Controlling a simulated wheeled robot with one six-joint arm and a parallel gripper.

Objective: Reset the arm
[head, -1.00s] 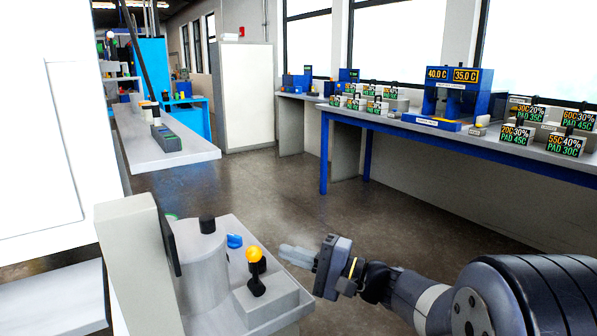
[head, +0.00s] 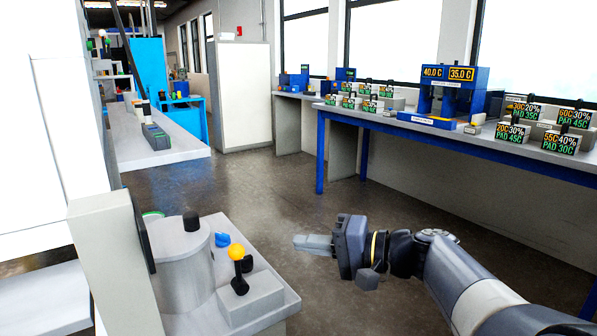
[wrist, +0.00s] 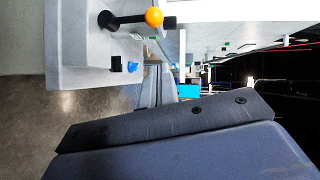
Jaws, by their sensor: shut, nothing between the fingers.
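My gripper (head: 314,244) is in the lower middle of the head view, its fingers together and empty, pointing left. It is in the air over the floor, to the right of the grey resin bath unit (head: 178,268) and apart from it. The unit has a round grey vessel with a black knob, a blue knob (head: 222,239) and a lever with a yellow ball (head: 236,253). In the wrist view the yellow ball (wrist: 153,17) and the blue knob (wrist: 132,67) show at the top, on the unit's grey body. The fingertips cannot be made out there.
A long blue-framed bench (head: 425,128) along the right wall holds a blue two-display machine (head: 453,95) and several labelled blocks (head: 558,142). A grey shelf (head: 150,150) juts out at left. A white cabinet (head: 244,92) stands behind. Open floor (head: 270,190) lies between them.

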